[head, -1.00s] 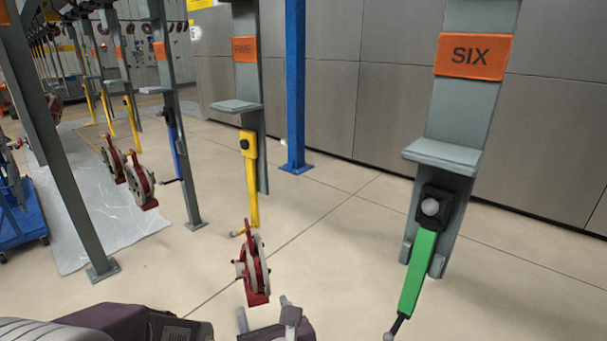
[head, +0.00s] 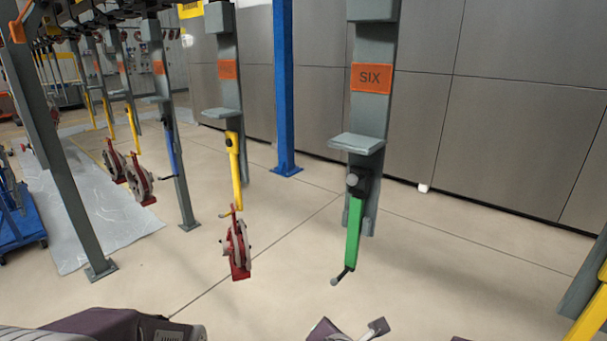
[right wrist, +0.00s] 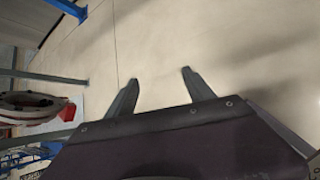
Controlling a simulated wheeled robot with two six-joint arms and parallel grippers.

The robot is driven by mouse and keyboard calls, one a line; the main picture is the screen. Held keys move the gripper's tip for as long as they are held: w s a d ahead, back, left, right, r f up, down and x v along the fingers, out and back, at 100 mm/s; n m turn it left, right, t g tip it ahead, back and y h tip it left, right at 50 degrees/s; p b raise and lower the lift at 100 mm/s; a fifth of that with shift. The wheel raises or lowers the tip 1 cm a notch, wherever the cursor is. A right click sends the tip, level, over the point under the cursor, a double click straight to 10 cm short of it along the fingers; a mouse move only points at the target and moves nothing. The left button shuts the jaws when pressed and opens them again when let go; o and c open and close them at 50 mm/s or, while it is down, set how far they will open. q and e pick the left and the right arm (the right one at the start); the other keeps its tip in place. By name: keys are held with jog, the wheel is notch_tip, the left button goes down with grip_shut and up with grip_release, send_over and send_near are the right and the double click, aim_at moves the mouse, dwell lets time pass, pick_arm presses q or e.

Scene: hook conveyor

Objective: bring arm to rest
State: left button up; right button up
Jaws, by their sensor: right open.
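My right gripper (head: 351,326) is at the bottom edge of the head view, with its fingers apart. In the right wrist view the right gripper (right wrist: 157,82) is open, with nothing between its fingers and bare floor beyond. A purple part of my left arm (head: 125,325) shows at the bottom left, but the left gripper is out of the frame. The carrier marked SIX (head: 367,110) hangs ahead with a green handle piece (head: 354,232) on it. No hanging part touches my right gripper.
Left of SIX, another carrier (head: 228,90) bears a yellow handle piece (head: 235,175) and a red-and-grey reel (head: 237,248). A blue column (head: 284,90) stands behind. A grey post with yellow (head: 592,300) enters at right. Bare floor (head: 470,285) lies between.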

jog(key=s+d+f+m+g+y+p, duration=0.1)
jog(key=s+d+f+m+g+p, duration=0.1)
jog(key=m, duration=1.1)
jog(key=s+d+f+m+g+p, duration=0.1)
jog(key=s+d+m+g+p, duration=0.2)
jog(key=m, duration=1.1)
jog(key=s+d+g, duration=0.2)
jog(key=s+d, duration=0.1)
jog(key=d, duration=0.2)
jog(key=shift+s+d+f+y, duration=0.15)
jog(key=shift+s+f+y, duration=0.05)
jog(key=shift+f+y, duration=0.2)
